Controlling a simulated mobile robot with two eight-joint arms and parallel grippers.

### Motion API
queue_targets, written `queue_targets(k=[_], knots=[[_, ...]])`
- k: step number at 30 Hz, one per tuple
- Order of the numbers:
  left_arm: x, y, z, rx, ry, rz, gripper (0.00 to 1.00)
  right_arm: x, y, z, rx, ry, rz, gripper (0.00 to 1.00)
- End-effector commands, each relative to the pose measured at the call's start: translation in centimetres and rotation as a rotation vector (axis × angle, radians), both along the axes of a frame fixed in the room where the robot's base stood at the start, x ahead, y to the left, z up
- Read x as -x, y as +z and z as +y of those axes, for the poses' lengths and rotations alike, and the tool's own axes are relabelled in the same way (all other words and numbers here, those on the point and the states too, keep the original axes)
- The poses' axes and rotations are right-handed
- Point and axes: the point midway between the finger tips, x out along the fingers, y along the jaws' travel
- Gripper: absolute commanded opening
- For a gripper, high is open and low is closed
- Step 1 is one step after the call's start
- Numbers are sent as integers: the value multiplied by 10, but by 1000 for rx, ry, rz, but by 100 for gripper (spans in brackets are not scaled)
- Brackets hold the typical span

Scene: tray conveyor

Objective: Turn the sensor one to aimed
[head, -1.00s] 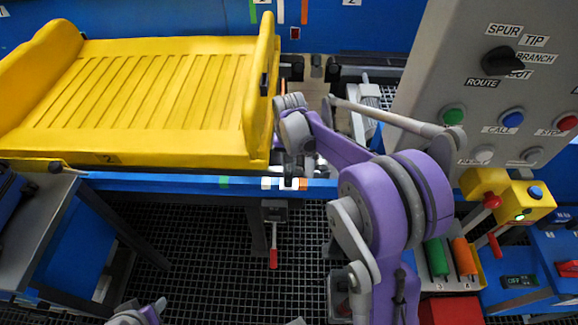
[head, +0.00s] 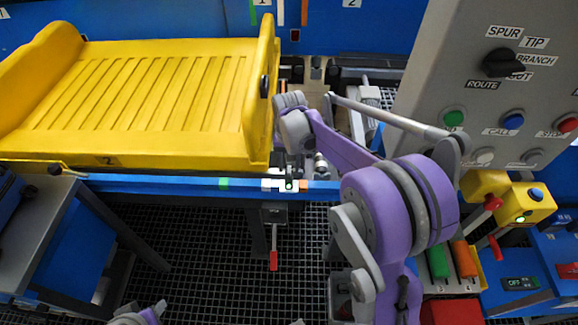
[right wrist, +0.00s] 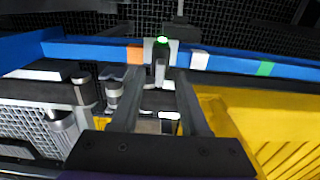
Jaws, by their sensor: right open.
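The sensor (head: 289,185) is a small block with a lit green spot on the blue rail, just right of the yellow tray's lower corner in the head view. In the right wrist view the sensor (right wrist: 160,52) shows its green light on top, with a grey stub pointing toward the camera. My right gripper (right wrist: 160,78) is open, its two fingers on either side of the stub, with gaps visible; I cannot tell any contact. In the head view its fingertips are mostly hidden behind my purple arm. My left gripper does not show; only part of my arm is at the bottom edge.
The yellow tray (head: 262,135) lies left of my right arm. The blue rail (head: 200,183) carries white, orange and green marks. A grey control panel (head: 432,75) with a knob and buttons stands at right. A red-tipped lever (head: 273,260) hangs below the rail.

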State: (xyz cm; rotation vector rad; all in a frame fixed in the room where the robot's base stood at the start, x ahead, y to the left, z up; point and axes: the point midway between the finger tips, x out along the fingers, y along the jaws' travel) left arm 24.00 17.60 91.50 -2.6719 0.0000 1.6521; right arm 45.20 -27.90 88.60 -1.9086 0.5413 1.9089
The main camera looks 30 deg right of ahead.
Motion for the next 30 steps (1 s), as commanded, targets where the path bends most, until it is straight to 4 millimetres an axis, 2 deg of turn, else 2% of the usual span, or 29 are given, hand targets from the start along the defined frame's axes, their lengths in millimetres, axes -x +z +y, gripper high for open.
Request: queue_targets(k=[9,15,20,30], knots=[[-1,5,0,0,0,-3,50,0,64,0,0,0,0,45],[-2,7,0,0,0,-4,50,0,91,0,0,0,0,45],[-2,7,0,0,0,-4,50,0,98,0,0,0,0,45],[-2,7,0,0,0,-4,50,0,98,0,0,0,0,45]])
